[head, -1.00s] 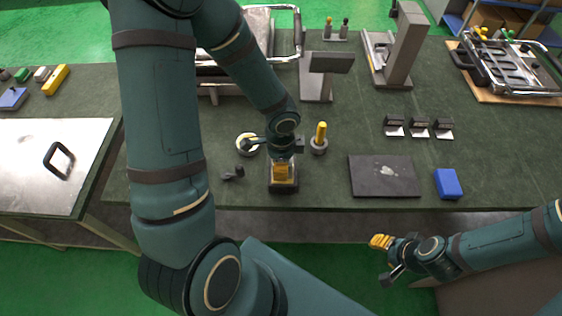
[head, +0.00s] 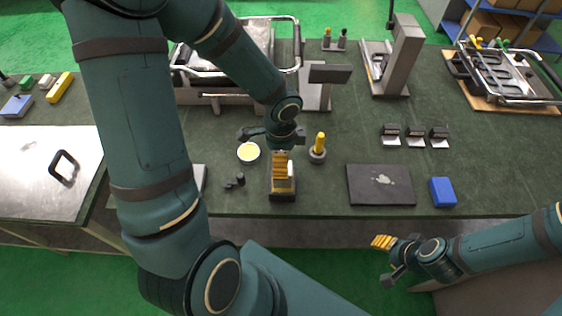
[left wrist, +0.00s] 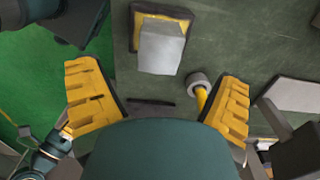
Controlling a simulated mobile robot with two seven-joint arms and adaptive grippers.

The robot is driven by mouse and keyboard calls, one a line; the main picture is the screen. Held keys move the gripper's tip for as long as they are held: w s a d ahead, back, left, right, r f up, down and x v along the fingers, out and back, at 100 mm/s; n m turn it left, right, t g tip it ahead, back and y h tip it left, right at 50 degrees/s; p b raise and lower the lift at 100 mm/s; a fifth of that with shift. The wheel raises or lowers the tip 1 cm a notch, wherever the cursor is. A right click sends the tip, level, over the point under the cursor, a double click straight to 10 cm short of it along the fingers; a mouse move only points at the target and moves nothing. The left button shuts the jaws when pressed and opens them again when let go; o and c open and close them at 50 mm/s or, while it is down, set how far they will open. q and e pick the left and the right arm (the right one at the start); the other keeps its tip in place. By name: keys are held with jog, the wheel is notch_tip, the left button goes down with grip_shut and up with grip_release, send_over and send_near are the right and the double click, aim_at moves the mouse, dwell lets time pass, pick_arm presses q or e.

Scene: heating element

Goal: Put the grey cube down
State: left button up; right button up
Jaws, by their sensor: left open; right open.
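The grey cube (left wrist: 161,48) sits on a dark base with a yellow rim (left wrist: 137,15) in the left wrist view. In the head view this base (head: 283,196) is near the table's front edge, and the cube is mostly hidden behind my left fingers; a small pale part (head: 291,170) shows. My left gripper (head: 281,162) is above the base, pointing down. In the left wrist view its yellow fingers (left wrist: 158,100) are spread wide, with nothing between them and apart from the cube. My right gripper (head: 383,258) is open and empty in front of the table.
A yellow-handled grey piece (head: 318,150) stands close right of my left gripper. A round dish (head: 248,152) and small dark part (head: 235,181) lie to its left. A dark plate (head: 381,185) and blue block (head: 443,191) lie to the right. Bare table shows between them.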

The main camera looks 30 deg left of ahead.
pick_arm(q)
notch_tip(320, 180, up, 4)
jog(key=shift+r+p, duration=0.1)
jog(key=shift+p, duration=0.35)
pick_arm(e)
jog(key=shift+r, duration=0.75)
